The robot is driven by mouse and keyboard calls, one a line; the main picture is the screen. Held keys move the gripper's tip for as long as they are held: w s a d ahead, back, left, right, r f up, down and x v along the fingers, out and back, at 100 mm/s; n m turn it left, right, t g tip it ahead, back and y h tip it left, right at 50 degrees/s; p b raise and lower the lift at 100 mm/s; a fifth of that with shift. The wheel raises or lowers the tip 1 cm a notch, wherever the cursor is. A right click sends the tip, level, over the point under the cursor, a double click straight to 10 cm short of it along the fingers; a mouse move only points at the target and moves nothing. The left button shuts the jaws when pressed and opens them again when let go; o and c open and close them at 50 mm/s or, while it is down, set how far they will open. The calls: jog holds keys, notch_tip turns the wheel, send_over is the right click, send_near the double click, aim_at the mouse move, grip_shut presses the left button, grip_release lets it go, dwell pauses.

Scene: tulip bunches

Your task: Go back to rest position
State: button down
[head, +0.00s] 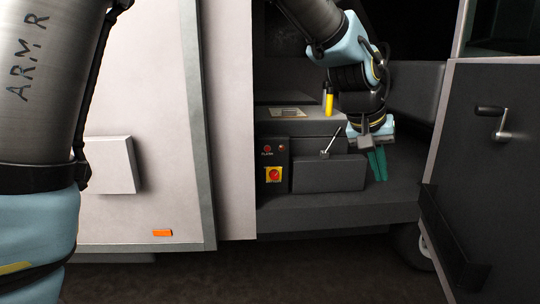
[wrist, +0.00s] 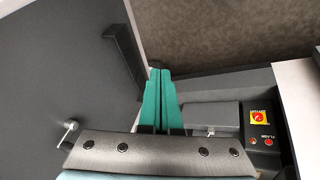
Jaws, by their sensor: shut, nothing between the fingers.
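My gripper (head: 377,164) hangs at the end of my arm in the head view, pointing down in front of the dark compartment of a white vehicle. Its two green fingers lie together with nothing between them. In the wrist view the closed fingers (wrist: 161,100) point toward the brown ground. The gripper is just right of a dark grey box (head: 328,174) with a small metal lever (head: 331,142). I cannot tell how far apart they are.
Left of the box is a control panel (head: 274,160) with a red knob on a yellow plate. An open dark door (head: 500,190) with a handle (head: 499,122) stands at the right. A white panel (head: 160,80) fills the left. Dark ground (head: 300,275) lies in front.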

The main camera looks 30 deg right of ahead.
jog(key=w+a+f+n+t+y, duration=0.1)
jog(key=w+a+f+n, duration=0.15)
jog(key=w+a, duration=0.85)
jog(key=w+a+f+n+t+y, duration=0.15)
jog(key=w+a+f, duration=0.4)
jog(key=a, duration=0.85)
jog(key=s+a+f+n+y, duration=0.1)
jog(key=a+f+n, duration=0.1)
jog(key=a, duration=1.1)
jog(key=s+a+f+n+g+y, duration=0.1)
jog(key=a+f+n+y, duration=0.1)
jog(key=a, duration=1.1)
jog(key=shift+s+a+n, duration=0.15)
jog(key=shift+a+n, duration=0.05)
jog(key=shift+n, duration=0.6)
